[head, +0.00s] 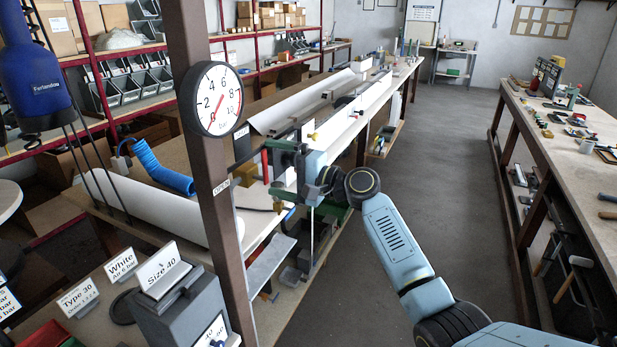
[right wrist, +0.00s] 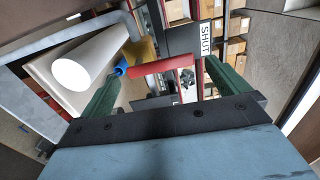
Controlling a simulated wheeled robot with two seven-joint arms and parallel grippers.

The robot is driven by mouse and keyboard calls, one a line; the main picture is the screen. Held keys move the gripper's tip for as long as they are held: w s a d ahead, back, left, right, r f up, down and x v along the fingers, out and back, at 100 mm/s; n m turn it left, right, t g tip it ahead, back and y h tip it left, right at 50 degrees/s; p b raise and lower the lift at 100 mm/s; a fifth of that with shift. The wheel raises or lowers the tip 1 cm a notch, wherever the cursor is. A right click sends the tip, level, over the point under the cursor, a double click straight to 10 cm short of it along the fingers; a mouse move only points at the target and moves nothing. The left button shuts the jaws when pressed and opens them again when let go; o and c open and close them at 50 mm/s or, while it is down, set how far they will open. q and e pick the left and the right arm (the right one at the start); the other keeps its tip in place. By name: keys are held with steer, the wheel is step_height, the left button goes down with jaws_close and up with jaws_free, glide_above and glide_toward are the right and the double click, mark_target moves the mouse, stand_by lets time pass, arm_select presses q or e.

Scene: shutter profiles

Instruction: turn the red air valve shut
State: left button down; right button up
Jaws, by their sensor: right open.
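The red valve handle (head: 264,165) is a short bar that stands roughly upright in the head view, near the post. In the right wrist view the red handle (right wrist: 162,65) lies across the gap between my green fingers. My right gripper (head: 272,167) is open around the handle's place, with a finger toward each end; I cannot tell whether either touches it. A SHUT label (right wrist: 204,38) sits on a dark plate beside the handle. An OPEN label (head: 221,187) is lower on the post. My left gripper is out of view.
A round pressure gauge (head: 217,98) hangs on the brown post (head: 200,150), its red needle pointing low. A blue coiled hose (head: 160,167) and a white roll (head: 145,202) lie behind. A grey box (head: 183,312) with a size sign stands in front. The aisle floor (head: 440,160) is clear.

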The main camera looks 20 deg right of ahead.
steer(key=b+v, duration=0.2)
steer(key=v, duration=0.9)
steer(key=shift+s+d, duration=0.2)
